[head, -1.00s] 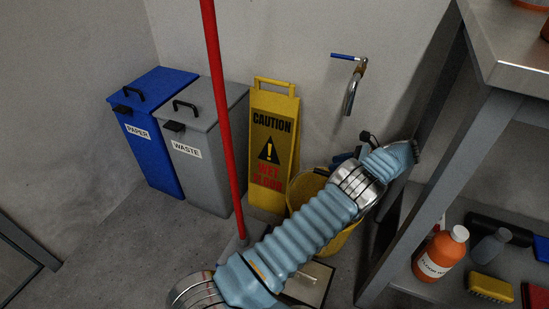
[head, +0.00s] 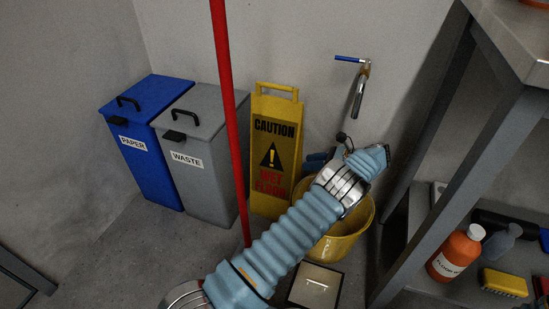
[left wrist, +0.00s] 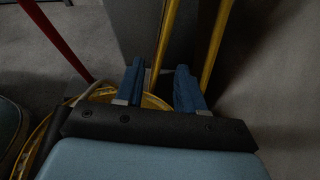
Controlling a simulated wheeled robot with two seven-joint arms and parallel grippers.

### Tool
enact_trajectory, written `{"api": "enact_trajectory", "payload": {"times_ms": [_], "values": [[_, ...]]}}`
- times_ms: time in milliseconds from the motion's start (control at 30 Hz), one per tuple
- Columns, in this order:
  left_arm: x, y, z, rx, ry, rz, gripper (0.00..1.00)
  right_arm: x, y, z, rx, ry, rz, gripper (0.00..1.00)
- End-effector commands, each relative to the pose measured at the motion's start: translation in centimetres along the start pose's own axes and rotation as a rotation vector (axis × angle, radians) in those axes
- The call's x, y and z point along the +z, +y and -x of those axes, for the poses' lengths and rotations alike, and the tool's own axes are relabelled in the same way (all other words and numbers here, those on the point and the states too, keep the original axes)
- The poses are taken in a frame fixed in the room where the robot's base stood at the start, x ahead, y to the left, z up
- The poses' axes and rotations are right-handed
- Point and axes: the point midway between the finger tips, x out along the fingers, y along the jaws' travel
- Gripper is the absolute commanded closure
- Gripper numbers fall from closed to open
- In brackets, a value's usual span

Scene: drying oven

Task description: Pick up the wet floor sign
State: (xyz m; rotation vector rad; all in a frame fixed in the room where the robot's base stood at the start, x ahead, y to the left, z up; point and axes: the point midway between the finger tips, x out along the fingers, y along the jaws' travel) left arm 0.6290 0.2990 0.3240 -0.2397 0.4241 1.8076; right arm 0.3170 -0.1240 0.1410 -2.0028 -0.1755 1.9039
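The yellow wet floor sign (head: 274,150) stands upright against the back wall, right of the grey waste bin, with black and red lettering and a handle slot at its top. My left gripper (head: 318,160) is just right of the sign, at about mid-height and above a yellow bucket; my forearm partly hides it. In the left wrist view its two blue fingers (left wrist: 160,75) are apart, with nothing clamped between them. Two thin yellow edges of the sign (left wrist: 165,35) run beyond the fingers, one lined up with the gap. Contact cannot be told. My right gripper is not in view.
The yellow bucket (head: 350,240) stands below my left wrist. A red pole (head: 226,80) rises just left of the sign. The waste bin (head: 205,195) and blue paper bin (head: 145,165) stand left. A metal table (head: 490,125) with bottles below bounds the right.

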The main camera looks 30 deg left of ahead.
Motion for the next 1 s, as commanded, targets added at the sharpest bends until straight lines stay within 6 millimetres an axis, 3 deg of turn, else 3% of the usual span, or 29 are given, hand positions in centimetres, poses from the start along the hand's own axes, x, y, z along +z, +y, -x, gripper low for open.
{"api": "enact_trajectory", "payload": {"times_ms": [100, 367, 600, 900, 1000], "values": [[-0.1, 0.1, -2.5, 0.003, 0.000, 0.000, 0.62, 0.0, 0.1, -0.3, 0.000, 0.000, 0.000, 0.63], [-0.1, 0.0, -5.0, 0.002, 0.001, 0.001, 0.62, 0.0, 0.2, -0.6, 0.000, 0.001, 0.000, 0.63], [0.0, -0.2, -8.7, 0.002, 0.001, 0.000, 0.62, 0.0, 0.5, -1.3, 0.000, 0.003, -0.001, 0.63], [0.1, -0.2, -9.5, 0.000, 0.001, 0.001, 0.62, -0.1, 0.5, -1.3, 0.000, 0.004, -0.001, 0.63], [0.1, -0.2, -9.5, 0.000, 0.001, 0.000, 0.74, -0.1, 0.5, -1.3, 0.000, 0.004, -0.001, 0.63]]}}
